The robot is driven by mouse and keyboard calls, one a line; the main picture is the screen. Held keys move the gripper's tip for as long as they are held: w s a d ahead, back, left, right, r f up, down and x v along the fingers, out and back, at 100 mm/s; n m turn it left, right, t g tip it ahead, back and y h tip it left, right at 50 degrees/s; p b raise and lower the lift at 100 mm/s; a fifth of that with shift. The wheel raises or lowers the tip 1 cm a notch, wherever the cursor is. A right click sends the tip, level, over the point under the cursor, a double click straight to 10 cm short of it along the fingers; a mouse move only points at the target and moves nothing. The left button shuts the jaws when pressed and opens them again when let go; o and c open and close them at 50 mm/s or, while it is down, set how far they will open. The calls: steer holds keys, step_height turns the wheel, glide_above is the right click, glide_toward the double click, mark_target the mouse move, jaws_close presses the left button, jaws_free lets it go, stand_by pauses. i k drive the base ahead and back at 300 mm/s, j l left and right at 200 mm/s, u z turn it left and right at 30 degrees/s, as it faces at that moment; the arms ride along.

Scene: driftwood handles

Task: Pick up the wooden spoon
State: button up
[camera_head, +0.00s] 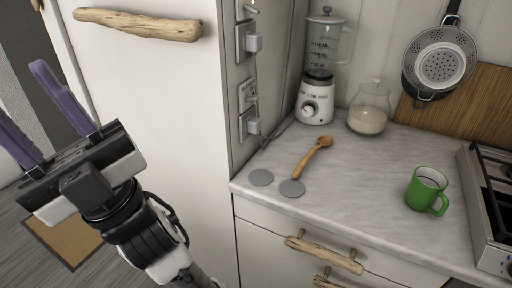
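The wooden spoon (309,161) lies on the pale marbled counter (374,193). Its bowl end points to the back right and its handle end is near a grey disc. My gripper (34,118) is at the far left, in front of the white cabinet. Its two purple fingers are spread apart with nothing between them. It is well apart from the spoon, with the tall cabinet side between them in the picture.
Two flat grey discs (291,188) lie near the counter's front left. A green mug (426,189) stands right of the spoon, beside the stove (489,205). A blender (317,95) and a glass jar (369,112) stand behind. Driftwood handles (324,255) stick out from the drawers below.

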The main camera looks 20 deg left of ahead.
mark_target(323, 141)
steer(key=l+u, duration=0.15)
steer(key=u, duration=0.3)
steer(key=i+l+u, duration=0.1)
steer(key=u, duration=0.4)
steer(key=i+l, duration=0.1)
steer(key=l, duration=1.05)
steer(key=i+l, duration=0.2)
steer(key=i, duration=0.2)
